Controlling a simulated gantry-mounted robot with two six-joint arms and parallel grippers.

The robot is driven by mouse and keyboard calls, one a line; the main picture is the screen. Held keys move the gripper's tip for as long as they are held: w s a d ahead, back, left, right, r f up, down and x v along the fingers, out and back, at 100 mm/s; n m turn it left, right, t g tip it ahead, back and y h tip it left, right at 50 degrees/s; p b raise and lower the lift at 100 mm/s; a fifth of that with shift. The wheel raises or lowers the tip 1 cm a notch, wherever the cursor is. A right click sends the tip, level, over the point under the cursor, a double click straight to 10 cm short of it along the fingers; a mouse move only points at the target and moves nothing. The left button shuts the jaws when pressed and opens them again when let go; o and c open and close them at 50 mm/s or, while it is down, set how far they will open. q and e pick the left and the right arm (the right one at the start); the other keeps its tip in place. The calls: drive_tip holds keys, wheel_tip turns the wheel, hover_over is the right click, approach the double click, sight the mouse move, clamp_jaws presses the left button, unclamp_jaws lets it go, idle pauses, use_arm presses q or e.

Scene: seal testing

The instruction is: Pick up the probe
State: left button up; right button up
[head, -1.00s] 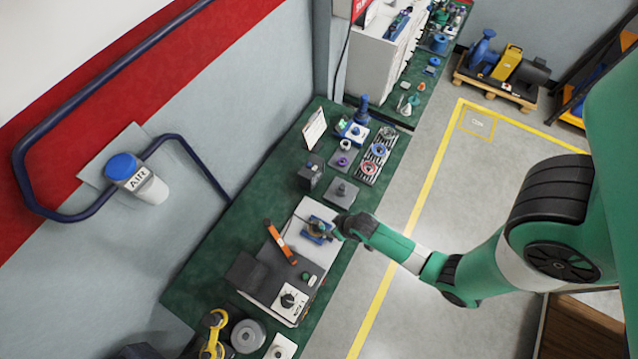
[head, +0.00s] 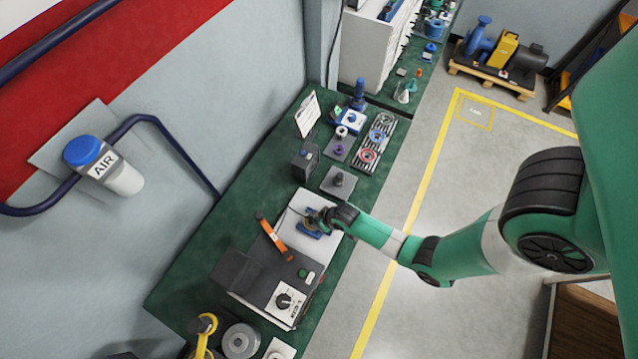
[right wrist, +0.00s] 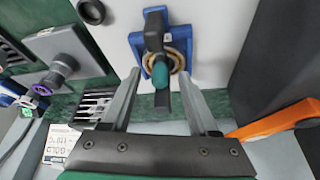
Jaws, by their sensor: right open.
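What looks like the probe, a dark grey body with a teal tip (right wrist: 160,75), stands at a blue fixture (right wrist: 187,22) with a round tan ring. In the head view the blue fixture (head: 309,235) sits on a white plate, and my right gripper mostly hides the probe. My right gripper (right wrist: 160,82) is open, with one finger on each side of the probe in the right wrist view. I cannot tell whether the fingers touch it. The right gripper also shows in the head view (head: 322,218). My left gripper is not in view.
An orange bar (head: 274,240) lies close left of the fixture. A grey control box (head: 270,287) with a dial stands in front. A grey block with a post (head: 338,183) and a rack of rings (head: 377,140) stand behind.

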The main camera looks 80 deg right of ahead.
clamp_jaws()
idle(0.3)
idle(1.1)
